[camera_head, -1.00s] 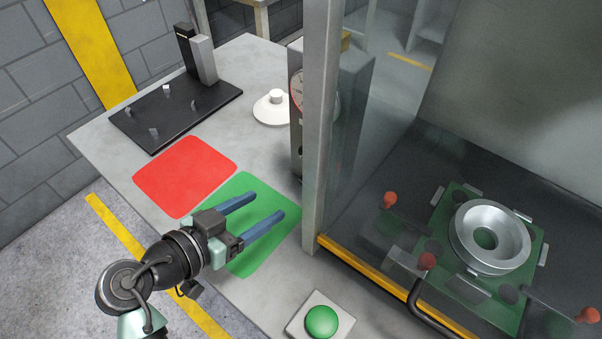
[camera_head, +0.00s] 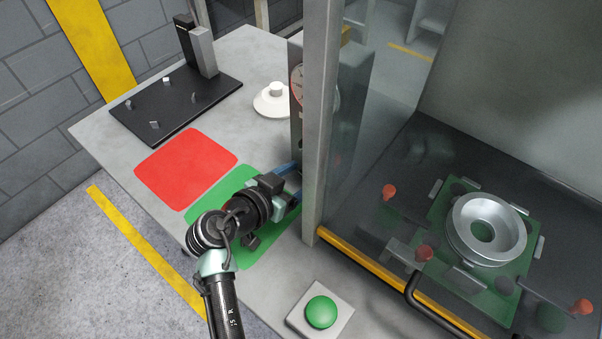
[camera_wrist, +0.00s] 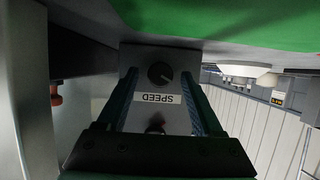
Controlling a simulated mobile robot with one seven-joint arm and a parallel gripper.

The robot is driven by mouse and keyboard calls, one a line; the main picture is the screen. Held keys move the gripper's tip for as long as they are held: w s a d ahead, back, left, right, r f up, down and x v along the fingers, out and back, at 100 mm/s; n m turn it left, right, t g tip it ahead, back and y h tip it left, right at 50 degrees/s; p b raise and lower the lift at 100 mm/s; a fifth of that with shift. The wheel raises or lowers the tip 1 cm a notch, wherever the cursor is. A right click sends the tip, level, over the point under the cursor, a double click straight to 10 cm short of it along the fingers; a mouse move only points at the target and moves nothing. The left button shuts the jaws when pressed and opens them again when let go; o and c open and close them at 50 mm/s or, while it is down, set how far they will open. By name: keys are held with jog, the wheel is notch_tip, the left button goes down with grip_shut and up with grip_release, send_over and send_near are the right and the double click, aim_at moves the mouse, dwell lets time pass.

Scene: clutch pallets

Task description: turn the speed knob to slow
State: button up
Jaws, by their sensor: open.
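The speed knob (camera_wrist: 160,73) is a dark round knob on a grey panel, with a white label reading SPEED beside it, upside down in the wrist view. It sits between my two fingers in that picture, ahead of them; I cannot tell how far. My gripper (camera_wrist: 165,92) is open and empty. In the head view my gripper (camera_head: 290,178) is over the green mat's far right part, with its fingers pointing at the grey control box (camera_head: 297,130). The knob is hidden in the head view, and its setting cannot be read clearly.
A grey post (camera_head: 320,120) stands close to the right of my fingers. Beyond it is a glass-fronted enclosure with a metal ring (camera_head: 486,228). A green button (camera_head: 321,312) sits at the front. A white lidded piece (camera_head: 272,98) stands beside the box. The red mat (camera_head: 185,168) is bare.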

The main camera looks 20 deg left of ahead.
jog(key=shift+w, duration=0.1)
grip_shut()
dwell(0.3)
jog(key=n+h, duration=0.1)
jog(key=n+h+b, duration=0.1)
jog(key=n, duration=0.1)
jog(key=n+h+b, duration=0.1)
jog(key=shift+w+a+f+n+g, duration=0.1)
jog(key=shift+a+f+n+g, duration=0.1)
jog(key=shift+a+n+g, duration=0.15)
jog(key=n+h+b, duration=0.2)
jog(key=n, duration=0.1)
jog(key=shift+f, duration=0.15)
jog(key=shift+n+h+b, duration=0.35)
jog(key=shift+n+h, duration=0.45)
jog(key=shift+n, duration=0.35)
